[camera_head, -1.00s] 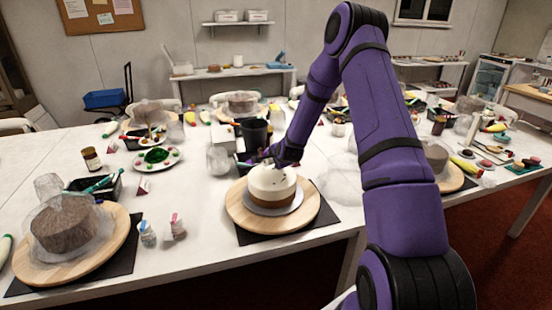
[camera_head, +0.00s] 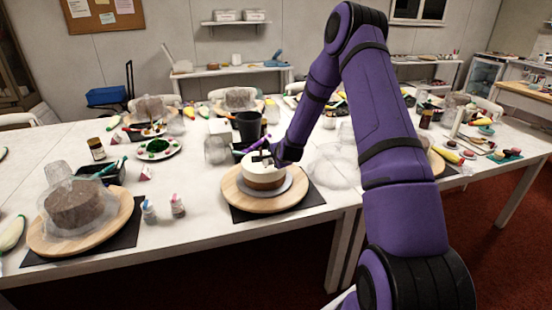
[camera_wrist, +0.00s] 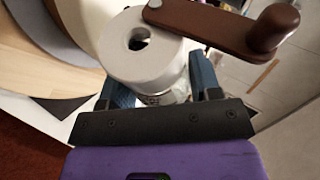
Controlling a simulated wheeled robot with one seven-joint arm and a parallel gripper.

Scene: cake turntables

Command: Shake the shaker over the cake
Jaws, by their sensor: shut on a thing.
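My gripper (camera_head: 267,158) is over the cake's top. In the wrist view my gripper's blue fingers (camera_wrist: 158,88) are shut on a white round-bodied thing (camera_wrist: 118,58) with a hole in its end and a brown crank handle (camera_wrist: 215,28). It looks like a hand grinder; I cannot tell whether it is the task's shaker. Two small bottles, one blue-topped (camera_head: 149,211) and one pink-topped (camera_head: 177,206), stand left of the turntable.
A covered brown cake (camera_head: 76,207) stands on another turntable at left. A clear dome (camera_head: 337,168) is right of the cake, partly behind my arm. A dark cup (camera_head: 249,126) and a clear jar (camera_head: 217,149) stand behind. Bare table (camera_head: 200,225) lies in front at left.

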